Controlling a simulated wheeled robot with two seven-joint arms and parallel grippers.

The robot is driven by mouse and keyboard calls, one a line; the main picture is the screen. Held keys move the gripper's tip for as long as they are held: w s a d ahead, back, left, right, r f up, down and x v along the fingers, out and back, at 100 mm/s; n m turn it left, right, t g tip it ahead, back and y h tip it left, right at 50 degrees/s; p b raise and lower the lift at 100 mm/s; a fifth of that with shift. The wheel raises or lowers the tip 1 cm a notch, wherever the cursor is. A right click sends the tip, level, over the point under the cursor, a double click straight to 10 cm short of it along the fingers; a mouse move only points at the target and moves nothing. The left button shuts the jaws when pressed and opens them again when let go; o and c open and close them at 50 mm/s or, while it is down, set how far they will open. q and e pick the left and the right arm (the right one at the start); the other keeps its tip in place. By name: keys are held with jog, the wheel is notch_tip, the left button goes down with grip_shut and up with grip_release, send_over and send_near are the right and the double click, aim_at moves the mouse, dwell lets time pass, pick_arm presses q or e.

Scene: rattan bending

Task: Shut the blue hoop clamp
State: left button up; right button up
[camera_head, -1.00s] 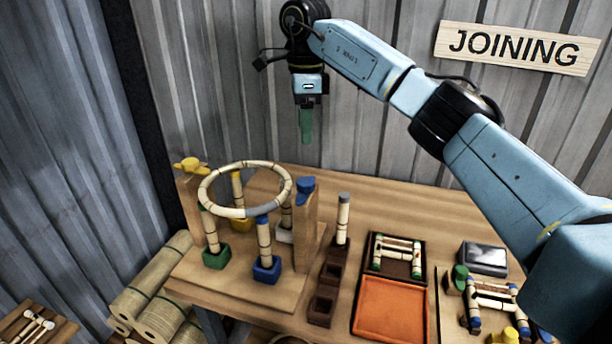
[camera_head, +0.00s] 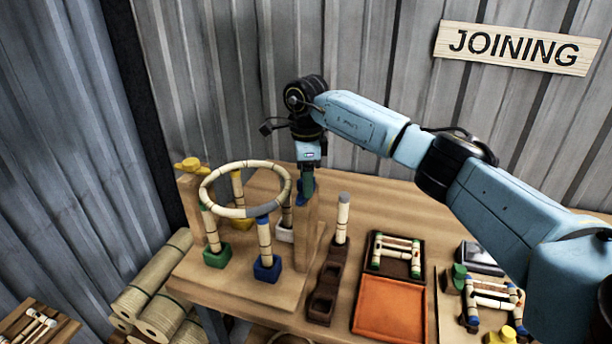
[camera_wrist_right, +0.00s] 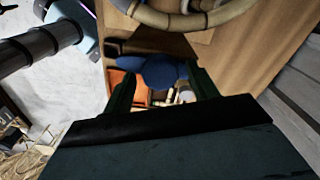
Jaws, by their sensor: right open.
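The blue hoop clamp (camera_head: 301,198) sits on top of the right wooden post (camera_head: 303,238) and is partly hidden by my right gripper (camera_head: 307,190). In the right wrist view the blue clamp (camera_wrist_right: 165,72) lies between the two dark green fingers of my right gripper (camera_wrist_right: 160,80), which are open on either side of it. I cannot tell whether they touch it. The rattan hoop (camera_head: 228,212), with a grey section, rests level above upright rattan legs. It also shows in the right wrist view (camera_wrist_right: 195,20). My left gripper is not in view.
A yellow clamp (camera_head: 190,164) tops the left post. Legs stand in green (camera_head: 216,256) and blue (camera_head: 267,268) sockets. An orange tray (camera_head: 390,312) and a dark socket rack (camera_head: 326,290) lie to the right. The corrugated wall (camera_head: 380,60) stands behind the bench.

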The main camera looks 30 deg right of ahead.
jog(key=c, duration=1)
